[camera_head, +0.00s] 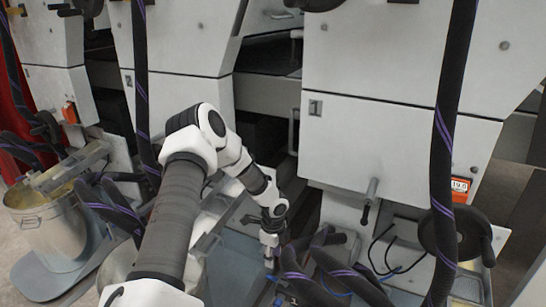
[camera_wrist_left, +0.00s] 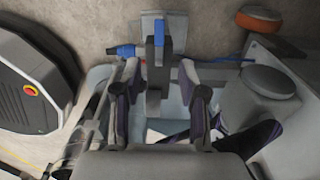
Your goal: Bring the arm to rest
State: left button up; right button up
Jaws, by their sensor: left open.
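My left arm reaches in from the bottom of the head view, white and dark grey. My left gripper (camera_head: 270,258) points down in front of the roller coater (camera_head: 390,130), low among its hoses. In the left wrist view the left gripper (camera_wrist_left: 160,95) has its two fingers apart. A grey upright part with blue fittings (camera_wrist_left: 126,51) shows beyond and between the fingers. I cannot tell its distance from them, and nothing is seen clamped. My right gripper is in neither view.
Dark hoses with purple stripes (camera_head: 447,140) hang in front of the white panels and curl below the gripper. A handwheel (camera_head: 460,238) and an orange display (camera_head: 460,186) are at right. A metal bucket (camera_head: 45,228) stands at lower left. An orange round object (camera_wrist_left: 258,20) lies at upper right.

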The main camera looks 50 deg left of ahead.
pick_arm(q)
jog(key=shift+r, duration=1.4)
